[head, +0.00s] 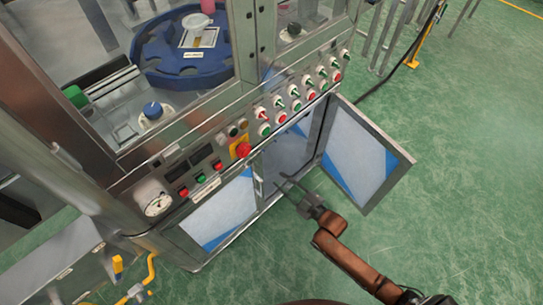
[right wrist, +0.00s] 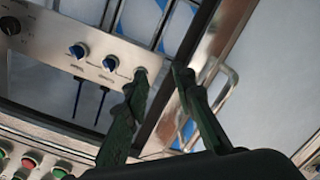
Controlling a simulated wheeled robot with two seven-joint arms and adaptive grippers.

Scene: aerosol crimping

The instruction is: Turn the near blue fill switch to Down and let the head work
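In the head view my right gripper (head: 291,190) reaches into the cabinet's open doorway, and the blue switches are hidden there. My left gripper is not in view.
An open cabinet door (head: 362,155) stands right of my right arm. Above the opening is a front panel with rows of red and green buttons and a red emergency stop (head: 243,149). A black knob (right wrist: 10,25) is at the wrist view's left. Green floor (head: 470,170) is clear at right.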

